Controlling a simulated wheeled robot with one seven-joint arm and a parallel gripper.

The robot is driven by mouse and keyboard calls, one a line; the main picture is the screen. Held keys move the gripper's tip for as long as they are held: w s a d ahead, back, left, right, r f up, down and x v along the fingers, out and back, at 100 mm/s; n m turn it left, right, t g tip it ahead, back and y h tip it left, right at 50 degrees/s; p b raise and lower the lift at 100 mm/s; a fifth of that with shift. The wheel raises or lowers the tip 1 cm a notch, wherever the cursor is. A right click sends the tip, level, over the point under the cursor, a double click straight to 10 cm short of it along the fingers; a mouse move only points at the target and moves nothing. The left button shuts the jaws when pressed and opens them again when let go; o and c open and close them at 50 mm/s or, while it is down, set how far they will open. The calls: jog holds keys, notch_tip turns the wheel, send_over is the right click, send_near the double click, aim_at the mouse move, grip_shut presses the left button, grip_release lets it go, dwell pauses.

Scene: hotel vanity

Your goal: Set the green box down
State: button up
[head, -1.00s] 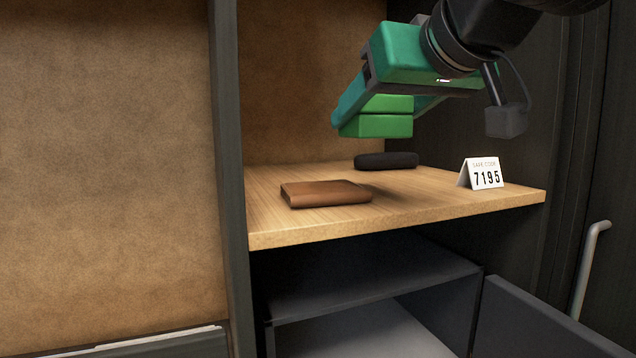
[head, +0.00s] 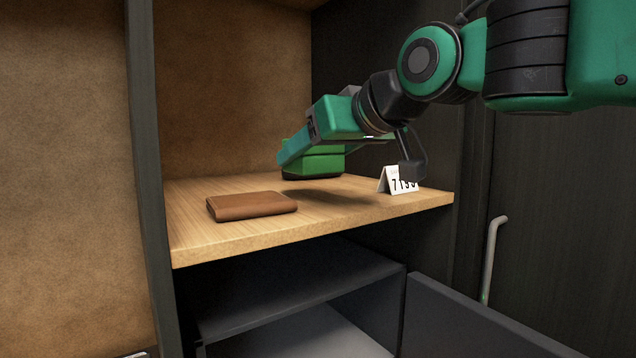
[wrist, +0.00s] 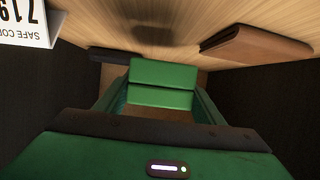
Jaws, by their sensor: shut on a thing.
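The green box (head: 321,162) is held at the tip of my gripper (head: 305,158), above the back part of the wooden shelf (head: 225,236). In the head view it overlaps the dark rounded case (head: 312,177), and I cannot tell the exact gap between them. In the wrist view the green box (wrist: 163,84) sits between the two green fingers of my gripper (wrist: 155,98), which are shut on it.
A brown wallet (head: 252,205) lies at the front left of the shelf. A white card sign (head: 392,181) stands at the right, partly behind my wrist. Bare wood lies between them. Below is an open dark cabinet (head: 290,285) with its door (head: 480,325) swung out.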

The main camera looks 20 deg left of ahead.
aim_at(316, 198)
jog(key=shift+w+d+f, duration=0.1)
jog(key=shift+w+f, duration=0.05)
jog(key=shift+w, duration=0.1)
jog(key=shift+f, duration=2.05)
jog(key=shift+f, duration=0.1)
jog(key=o, duration=0.9)
